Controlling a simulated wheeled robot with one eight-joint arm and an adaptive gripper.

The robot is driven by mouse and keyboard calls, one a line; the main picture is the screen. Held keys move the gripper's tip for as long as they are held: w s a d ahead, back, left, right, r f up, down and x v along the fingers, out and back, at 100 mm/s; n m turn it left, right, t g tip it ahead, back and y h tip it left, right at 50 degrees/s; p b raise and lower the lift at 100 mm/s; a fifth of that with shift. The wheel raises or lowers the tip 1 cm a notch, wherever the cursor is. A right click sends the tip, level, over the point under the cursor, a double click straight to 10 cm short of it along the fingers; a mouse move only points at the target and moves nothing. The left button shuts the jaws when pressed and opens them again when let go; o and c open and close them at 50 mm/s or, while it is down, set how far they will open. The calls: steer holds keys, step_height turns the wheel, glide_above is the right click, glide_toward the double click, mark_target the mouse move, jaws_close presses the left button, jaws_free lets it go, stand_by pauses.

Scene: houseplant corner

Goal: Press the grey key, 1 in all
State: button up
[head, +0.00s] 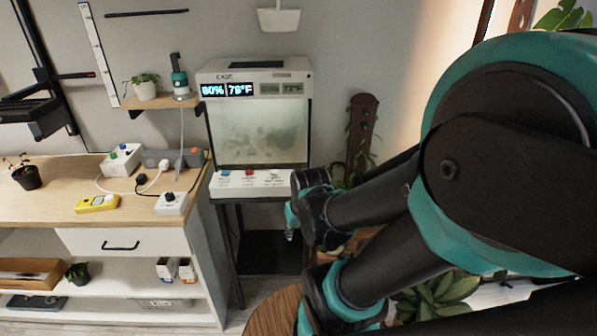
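A glass case (262,130) with a lit readout stands on a dark stand. Its white front ledge (240,188) carries a blue key (224,173), a red key (249,172) and small dark markings to their right. I cannot make out a grey key with certainty; the right end of the ledge is behind my arm. A white box (121,160) with small coloured keys and a smaller white box (171,204) with a dark knob are on the wooden counter. My gripper (291,232) is in front of the ledge's right end, low and partly hidden; its fingers are unclear.
The counter (60,190) also holds a yellow meter (97,204), a small potted plant (26,173), plugs and cables. A wall shelf (160,102) is above. A round wooden top (275,314) and leafy plants (440,294) lie below my arm, which covers the right side.

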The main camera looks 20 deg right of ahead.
jaws_close()
stand_by(1.1)
